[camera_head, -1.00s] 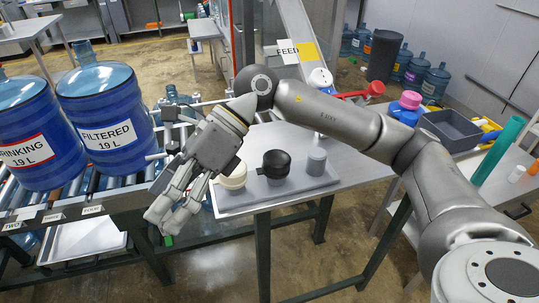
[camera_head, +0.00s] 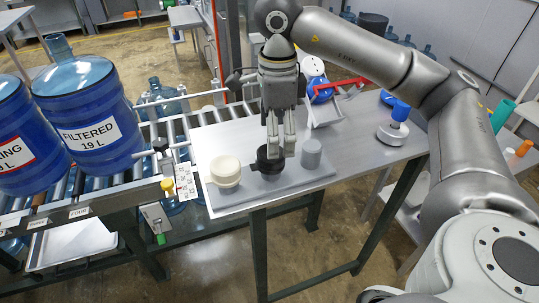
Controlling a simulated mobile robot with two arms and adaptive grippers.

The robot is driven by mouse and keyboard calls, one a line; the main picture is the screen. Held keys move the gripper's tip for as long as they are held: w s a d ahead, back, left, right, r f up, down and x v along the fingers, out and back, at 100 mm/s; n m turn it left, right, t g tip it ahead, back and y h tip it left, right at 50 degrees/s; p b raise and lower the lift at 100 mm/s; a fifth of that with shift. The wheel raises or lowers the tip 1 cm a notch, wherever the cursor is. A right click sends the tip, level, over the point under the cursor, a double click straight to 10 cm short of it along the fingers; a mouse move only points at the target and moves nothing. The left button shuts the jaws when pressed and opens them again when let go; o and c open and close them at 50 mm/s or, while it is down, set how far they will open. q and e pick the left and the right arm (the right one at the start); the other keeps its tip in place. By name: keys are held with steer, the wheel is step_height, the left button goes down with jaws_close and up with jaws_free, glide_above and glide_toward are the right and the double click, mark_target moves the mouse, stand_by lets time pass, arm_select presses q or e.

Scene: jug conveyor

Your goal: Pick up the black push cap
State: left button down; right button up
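The black push cap (camera_head: 262,165) sits on a grey tray (camera_head: 236,198) on the metal table, between a cream round cap and a grey cylinder. My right gripper (camera_head: 281,152) points straight down over it. Its two fingers are apart, one in front of the cap and the other by its right side. The fingers hide part of the cap, and whether they touch it cannot be told. My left gripper is not in view.
The cream cap (camera_head: 226,170) and the grey cylinder (camera_head: 311,152) stand close on either side. A blue-topped item (camera_head: 399,113) stands further right on the table (camera_head: 365,150). Large blue jugs (camera_head: 88,112) stand on the roller conveyor at left.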

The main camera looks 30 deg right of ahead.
mark_target(270, 167)
steer(key=f+p, duration=0.2)
steer(key=f, duration=0.3)
steer(key=shift+w+a+f+p, duration=0.15)
steer(key=shift+w+p, duration=0.25)
steer(key=shift+f, duration=0.3)
steer(key=c, duration=0.8)
